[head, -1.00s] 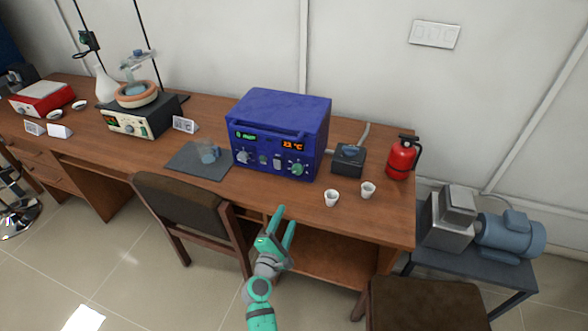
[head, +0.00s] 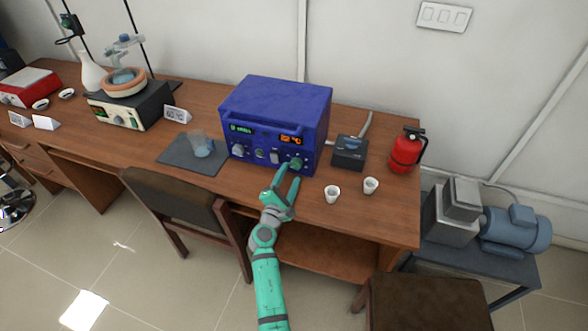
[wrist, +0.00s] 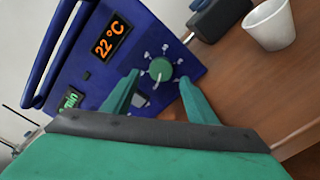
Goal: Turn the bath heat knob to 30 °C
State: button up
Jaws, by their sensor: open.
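A blue unit (head: 270,110) on the bench has an orange display (wrist: 108,46) reading 22 °C. Near it is a round green knob (wrist: 161,69) with a pale pointer and a ring of white marks; it also shows in the head view (head: 296,162). The pointer aims toward the lower part of the wrist view; the small labels are too blurred to read. My gripper (head: 289,174) is open in front of this knob. In the wrist view its fingers (wrist: 158,79) lie on either side of the knob. I cannot tell whether they touch it.
Two white cups (head: 332,194) (head: 370,186) stand right of my gripper. A small black box (head: 349,151) and a red extinguisher (head: 405,151) are farther right. A grey mat (head: 178,159) with a beaker lies left. A chair (head: 170,205) is below the bench.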

aim_at(294, 166)
jog(key=shift+x, duration=2.2)
jog(key=shift+d, duration=0.1)
jog(key=c, duration=1.1)
jog(key=shift+m, duration=0.4)
jog(key=m, duration=1)
jog(key=shift+m, duration=0.4)
